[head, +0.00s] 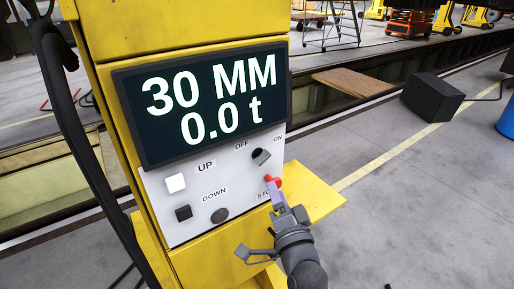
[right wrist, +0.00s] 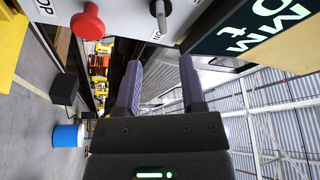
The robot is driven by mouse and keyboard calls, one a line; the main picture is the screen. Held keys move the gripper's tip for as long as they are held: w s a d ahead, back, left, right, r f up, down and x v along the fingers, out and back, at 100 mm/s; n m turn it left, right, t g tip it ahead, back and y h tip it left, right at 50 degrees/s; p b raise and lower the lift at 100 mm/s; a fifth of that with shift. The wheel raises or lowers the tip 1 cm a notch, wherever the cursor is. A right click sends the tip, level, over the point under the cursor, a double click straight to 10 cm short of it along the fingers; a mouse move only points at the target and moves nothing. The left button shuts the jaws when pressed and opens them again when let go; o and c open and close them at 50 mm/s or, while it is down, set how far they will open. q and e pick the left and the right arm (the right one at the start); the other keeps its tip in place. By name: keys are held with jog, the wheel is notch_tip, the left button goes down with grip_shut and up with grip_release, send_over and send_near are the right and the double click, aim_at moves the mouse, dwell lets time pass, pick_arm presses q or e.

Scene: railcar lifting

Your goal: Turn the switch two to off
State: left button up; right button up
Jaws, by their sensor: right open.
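A dark rotary switch (head: 261,156) sits at the upper right of the control panel, under the OFF and ON labels. In the right wrist view the switch (right wrist: 160,12) shows at the top edge, partly cut off, and its handle appears to point toward the ON label. My right gripper (head: 275,191) is open and empty, low at the panel's right side, overlapping the red stop button (head: 275,182) in the head view. In the right wrist view its two fingers (right wrist: 160,80) are apart with nothing between them, below the switch. My left gripper is not in view.
The yellow column (head: 185,22) carries a display (head: 210,105) reading 30 MM and 0.0 t. The white panel also has a white UP button (head: 175,183), a dark DOWN button (head: 183,213) and a round dark knob (head: 220,215). A black box (head: 432,97) stands on the floor.

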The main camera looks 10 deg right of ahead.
aim_at(264, 163)
jog(key=w, duration=0.2)
jog(key=w+r, duration=0.1)
jog(key=w, duration=0.2)
jog(key=w+b, duration=0.1)
jog(key=w, duration=0.2)
jog(key=shift+w+a+r, duration=0.1)
jog(key=shift+a+r, duration=0.05)
jog(key=shift+r, duration=0.1)
jog(key=shift+w+r, duration=0.2)
jog(key=shift+w, duration=0.35)
jog(key=shift+c, duration=1.5)
grip_shut()
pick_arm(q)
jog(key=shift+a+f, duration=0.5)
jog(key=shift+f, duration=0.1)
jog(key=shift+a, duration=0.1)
